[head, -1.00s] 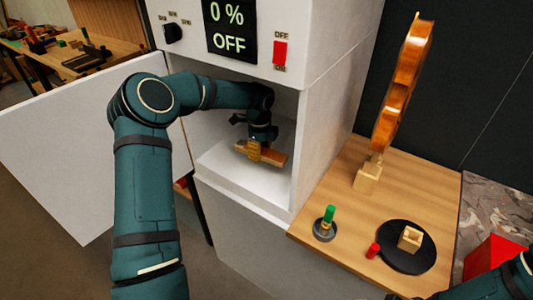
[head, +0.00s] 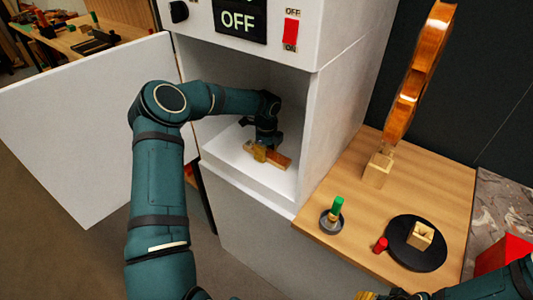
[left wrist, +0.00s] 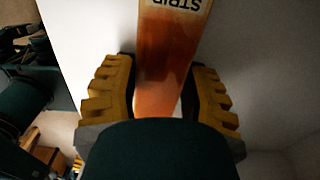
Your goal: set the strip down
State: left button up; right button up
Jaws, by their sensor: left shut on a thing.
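The strip (head: 281,161) is an orange-brown wooden piece inside the open white cabinet, low over its floor (head: 232,154). I cannot tell whether it touches the floor. My left gripper (head: 260,152) reaches in from the left, pointing down, and is shut on the strip. In the left wrist view the strip (left wrist: 168,60), with the label "STRIP", runs between the yellow-padded fingers of the left gripper (left wrist: 160,95). My right gripper (head: 378,296) is only partly visible at the bottom edge; its fingers are cut off.
The cabinet door (head: 85,125) stands open at left. Its right wall (head: 335,130) is close to the strip. A wooden bench (head: 345,215) at right holds a violin body (head: 415,75) on a block, a green-topped piece (head: 336,208), a red piece (head: 381,244) and a black disc (head: 418,258).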

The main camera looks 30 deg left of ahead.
aim_at(267, 152)
pick_arm(q)
jog(key=shift+r, duration=0.1)
jog(key=o, duration=1.2)
notch_tip(267, 152, up, 8)
jog(key=shift+f+p, duration=0.2)
jog(key=shift+p, duration=0.75)
jog(key=shift+f, duration=0.1)
